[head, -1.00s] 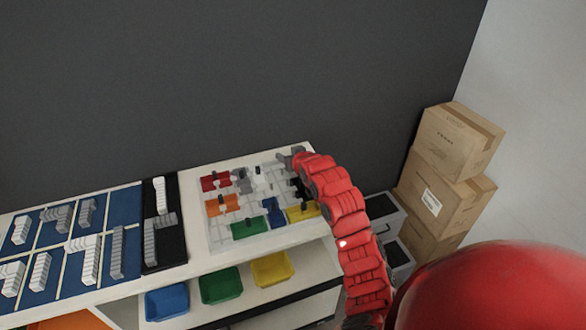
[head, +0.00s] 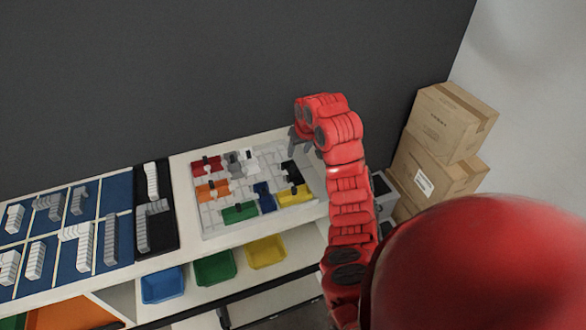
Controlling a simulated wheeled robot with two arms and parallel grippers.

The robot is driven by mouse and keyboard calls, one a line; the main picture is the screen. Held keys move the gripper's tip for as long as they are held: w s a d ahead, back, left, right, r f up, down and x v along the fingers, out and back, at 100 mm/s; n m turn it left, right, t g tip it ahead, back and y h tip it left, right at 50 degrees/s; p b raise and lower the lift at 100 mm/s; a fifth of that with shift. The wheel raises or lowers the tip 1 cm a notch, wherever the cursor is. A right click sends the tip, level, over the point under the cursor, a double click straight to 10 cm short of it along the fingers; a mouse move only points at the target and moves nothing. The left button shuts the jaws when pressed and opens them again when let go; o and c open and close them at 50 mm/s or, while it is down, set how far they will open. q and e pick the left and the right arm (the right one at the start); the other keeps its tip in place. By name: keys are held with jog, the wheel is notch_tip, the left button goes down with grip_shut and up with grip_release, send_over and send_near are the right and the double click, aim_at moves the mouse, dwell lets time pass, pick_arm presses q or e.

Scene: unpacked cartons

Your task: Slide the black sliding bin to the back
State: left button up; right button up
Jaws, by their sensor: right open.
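The black sliding bin (head: 292,172) sits in the right part of a pale slotted board (head: 212,221) on the white shelf top, behind the yellow bin (head: 296,195). My right gripper (head: 300,142) is open and empty. It hangs at the board's back right corner, behind and above the black bin, and looks apart from it. My red right arm rises along the board's right side. My left gripper is out of view.
On the same board sit red (head: 206,168), orange (head: 212,190), green (head: 239,212), blue (head: 264,196), grey and white bins. A blue-and-black parts tray lies to the left. A dark wall stands behind; cartons (head: 452,122) are stacked at the right.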

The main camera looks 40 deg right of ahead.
jog(key=b, duration=0.5)
send_over(293, 166)
jog(key=s, duration=0.2)
jog(key=f, duration=0.7)
jog(key=shift+s+a, duration=0.2)
jog(key=shift+a, duration=0.15)
jog(key=shift+w+f+p, duration=0.15)
jog(key=shift+w+p, duration=0.2)
jog(key=shift+p, duration=0.85)
jog(key=x, duration=0.2)
jog(key=shift+w+d+f+p, duration=0.1)
jog(key=shift+f+p, duration=0.15)
jog(key=shift+p, duration=0.15)
jog(key=shift+w+f, duration=0.2)
jog(key=shift+f, duration=0.35)
jog(key=shift+w+d+f, duration=0.1)
jog(key=shift+f, duration=0.15)
grip_shut()
